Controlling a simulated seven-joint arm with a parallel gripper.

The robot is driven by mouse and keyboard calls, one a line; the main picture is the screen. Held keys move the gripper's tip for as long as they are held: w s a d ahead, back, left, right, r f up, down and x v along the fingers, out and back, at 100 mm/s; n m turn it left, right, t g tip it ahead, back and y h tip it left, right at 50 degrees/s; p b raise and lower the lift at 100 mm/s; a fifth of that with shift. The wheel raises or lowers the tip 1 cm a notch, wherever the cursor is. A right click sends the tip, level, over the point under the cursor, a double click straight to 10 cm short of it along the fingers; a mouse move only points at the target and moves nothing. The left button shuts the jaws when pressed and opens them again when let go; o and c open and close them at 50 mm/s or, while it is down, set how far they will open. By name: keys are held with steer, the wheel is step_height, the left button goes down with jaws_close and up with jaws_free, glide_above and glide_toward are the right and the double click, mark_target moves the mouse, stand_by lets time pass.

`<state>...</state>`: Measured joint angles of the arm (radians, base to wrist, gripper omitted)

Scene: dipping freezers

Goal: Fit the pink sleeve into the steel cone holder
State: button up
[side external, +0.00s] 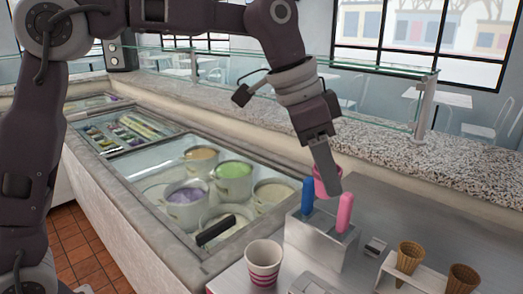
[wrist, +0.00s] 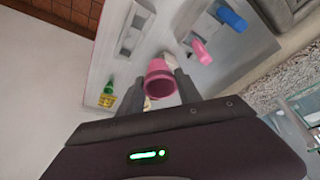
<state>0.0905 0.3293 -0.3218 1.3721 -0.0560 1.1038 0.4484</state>
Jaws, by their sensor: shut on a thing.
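My gripper (side external: 328,184) is shut on the pink sleeve (side external: 319,186), which is partly hidden by the fingers in the side view. In the wrist view the sleeve (wrist: 160,78) sits between the two fingertips (wrist: 162,88), its round open end facing the camera. In the side view it appears just behind or above the scoop box with the blue and pink handles; the exact gap cannot be told. A pale steel holder (side external: 412,283) with two waffle cones stands at the lower right, apart from the gripper. In the wrist view the sleeve hides part of the counter beneath it.
A steel box (side external: 318,246) holds a blue handle (side external: 308,195) and a pink handle (side external: 344,212) upright, close to the gripper. A striped paper cup (side external: 263,264) stands left of it. The freezer (side external: 150,190) with ice cream tubs lies left. A glass shelf (side external: 380,68) runs behind.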

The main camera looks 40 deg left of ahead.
steer(key=s+d+f+m+g+h, duration=0.1)
steer(key=s+d+m, duration=0.25)
steer(key=d, duration=0.85)
steer(key=shift+m, duration=0.45)
steer(key=f, duration=0.5)
steer(key=shift+w+d, duration=0.15)
steer(key=shift+w, duration=0.2)
steer(key=shift+f, duration=0.1)
steer(key=shift+f, duration=2.8)
step_height(320, 180, down, 8)
steer(key=o, duration=1.4)
steer(key=shift+f, duration=0.15)
